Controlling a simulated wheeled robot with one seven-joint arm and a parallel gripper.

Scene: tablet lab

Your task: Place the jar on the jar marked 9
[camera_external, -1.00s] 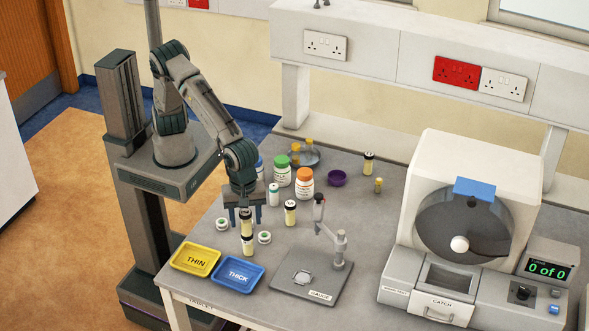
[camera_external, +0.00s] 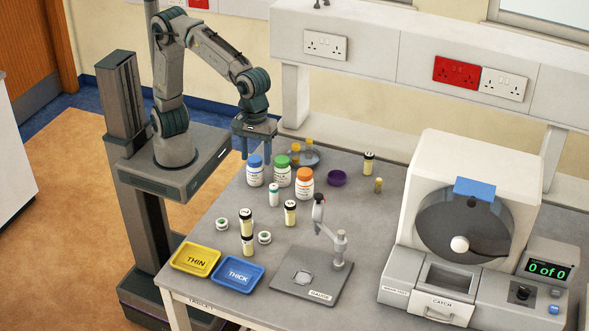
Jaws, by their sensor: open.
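My gripper (camera_external: 257,152) is open and empty, raised well above and behind the stack, near the blue-capped bottle.
Blue-capped (camera_external: 255,172), green-capped (camera_external: 281,173) and orange-capped (camera_external: 304,184) bottles stand behind the stack. A yellow THIN tray (camera_external: 195,273), blue THICK tray (camera_external: 262,286) and gauge stand (camera_external: 310,290) lie in front. A white machine (camera_external: 425,210) fills the right.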

